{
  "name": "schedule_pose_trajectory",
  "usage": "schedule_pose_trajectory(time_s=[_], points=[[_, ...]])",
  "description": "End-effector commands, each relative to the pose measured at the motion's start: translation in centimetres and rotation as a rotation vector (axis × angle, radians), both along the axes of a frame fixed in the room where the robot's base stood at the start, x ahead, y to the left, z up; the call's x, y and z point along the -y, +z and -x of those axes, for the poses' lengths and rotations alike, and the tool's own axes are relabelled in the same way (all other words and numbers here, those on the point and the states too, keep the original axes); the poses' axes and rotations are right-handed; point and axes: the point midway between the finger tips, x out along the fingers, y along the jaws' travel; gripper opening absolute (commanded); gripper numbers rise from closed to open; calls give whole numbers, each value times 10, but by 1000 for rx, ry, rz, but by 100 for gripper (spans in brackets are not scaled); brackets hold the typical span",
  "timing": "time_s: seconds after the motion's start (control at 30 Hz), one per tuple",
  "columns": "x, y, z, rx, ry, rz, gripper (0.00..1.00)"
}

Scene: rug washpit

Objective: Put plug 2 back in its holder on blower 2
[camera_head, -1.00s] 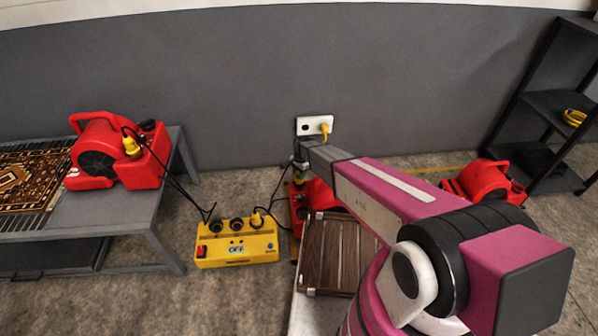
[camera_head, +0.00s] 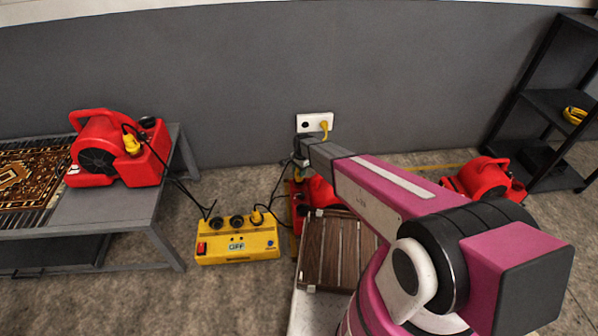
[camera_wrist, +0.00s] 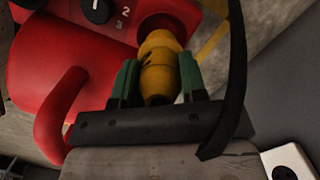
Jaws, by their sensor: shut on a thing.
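Plug 2 (camera_wrist: 160,68) is the yellow plug between the green fingers of my gripper (camera_wrist: 157,85) in the wrist view. The gripper is shut on it. The plug's front end meets a dark round holder (camera_wrist: 163,22) on the red blower (camera_wrist: 60,65); I cannot tell how deep it sits. In the head view this blower (camera_head: 320,191) stands in the middle, partly hidden by my arm and behind a slatted wooden board. No blower number is readable; I take it as blower 2. A black cord (camera_wrist: 232,90) hangs across the gripper's right side.
A yellow power box (camera_head: 237,245) reading OFF stands on the floor to the left. Another red blower (camera_head: 118,152) stands on a grey table (camera_head: 90,212) with a rug. A third blower (camera_head: 484,179) is right, near a black shelf (camera_head: 548,103). A wall socket (camera_head: 314,122) is behind.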

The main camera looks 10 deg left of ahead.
Motion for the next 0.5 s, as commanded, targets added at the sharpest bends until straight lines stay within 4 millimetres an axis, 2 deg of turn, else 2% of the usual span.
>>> schedule_pose_trajectory(time_s=[0.5], points=[[0,-10,0,0,0,0,13]])
